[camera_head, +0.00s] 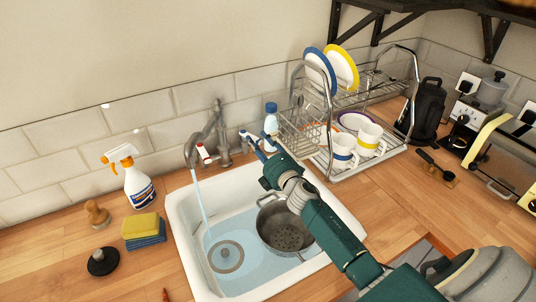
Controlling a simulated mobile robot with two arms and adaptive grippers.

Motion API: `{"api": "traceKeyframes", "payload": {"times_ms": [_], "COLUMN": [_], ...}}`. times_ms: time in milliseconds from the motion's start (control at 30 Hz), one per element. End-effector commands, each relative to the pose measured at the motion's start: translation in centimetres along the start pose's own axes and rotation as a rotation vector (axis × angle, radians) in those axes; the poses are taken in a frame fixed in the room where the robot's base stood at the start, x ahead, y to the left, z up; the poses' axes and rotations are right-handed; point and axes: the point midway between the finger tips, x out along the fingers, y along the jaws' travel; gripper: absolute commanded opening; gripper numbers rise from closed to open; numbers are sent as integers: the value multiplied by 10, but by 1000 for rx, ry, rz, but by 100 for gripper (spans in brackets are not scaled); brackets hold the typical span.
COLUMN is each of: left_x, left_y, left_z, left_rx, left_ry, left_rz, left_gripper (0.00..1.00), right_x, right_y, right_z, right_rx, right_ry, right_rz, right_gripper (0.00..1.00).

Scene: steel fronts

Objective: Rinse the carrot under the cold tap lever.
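The tap (213,132) stands behind the sink, with a red-marked lever on its left and a blue-marked cold lever (243,133) on its right. Water (200,195) runs from the spout into the sink (180,232). My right gripper (258,141) reaches over the sink, with its fingertips at or very near the cold lever. Whether it touches the lever, and how far its fingers are apart, is unclear. A small red-orange tip (165,295) shows at the bottom edge; it may be the carrot, but most of it is cut off. My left gripper is out of view.
A colander (283,232) sits in the sink, under my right arm. A spray bottle (137,183), sponges (143,229) and a black plug (102,262) are left of the sink. A dish rack (330,120) with plates and mugs stands behind right. A soap bottle (271,120) is close to the gripper.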

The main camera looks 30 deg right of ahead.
Motion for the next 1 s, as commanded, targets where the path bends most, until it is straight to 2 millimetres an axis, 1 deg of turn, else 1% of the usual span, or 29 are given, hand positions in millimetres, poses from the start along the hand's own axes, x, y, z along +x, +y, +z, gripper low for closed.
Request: {"api": "traceKeyframes", "payload": {"times_ms": [33, 200, 300, 400, 500, 600, 833, 867, 900, 933, 1000], "left_x": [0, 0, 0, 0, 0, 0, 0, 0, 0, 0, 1], "left_y": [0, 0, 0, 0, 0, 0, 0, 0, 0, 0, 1], "left_z": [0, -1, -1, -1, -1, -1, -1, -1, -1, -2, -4], "left_rx": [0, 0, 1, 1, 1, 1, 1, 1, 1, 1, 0], "left_ry": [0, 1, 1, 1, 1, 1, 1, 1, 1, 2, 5], "left_rz": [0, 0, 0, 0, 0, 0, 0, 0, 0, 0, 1], "left_gripper": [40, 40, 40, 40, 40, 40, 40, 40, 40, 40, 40], "right_x": [-12, -48, -66, -78, -86, -90, -90, -90, -90, -89, -85], "right_y": [-2, -2, -1, -1, 0, 0, 0, 0, 0, 0, 2], "right_z": [0, 0, 0, 0, 0, 0, 0, 0, 1, 3, 12], "right_rx": [-2, 0, -1, -1, -1, -1, -1, -1, -1, 0, -2], "right_ry": [2, 2, 1, 1, 0, 0, 0, 0, -2, -8, -40], "right_rz": [-2, -2, -2, -1, -1, 0, 0, 0, 1, 2, 8], "right_gripper": [36, 36, 36, 36, 36, 36, 36, 32, 24, 19, 5]}}
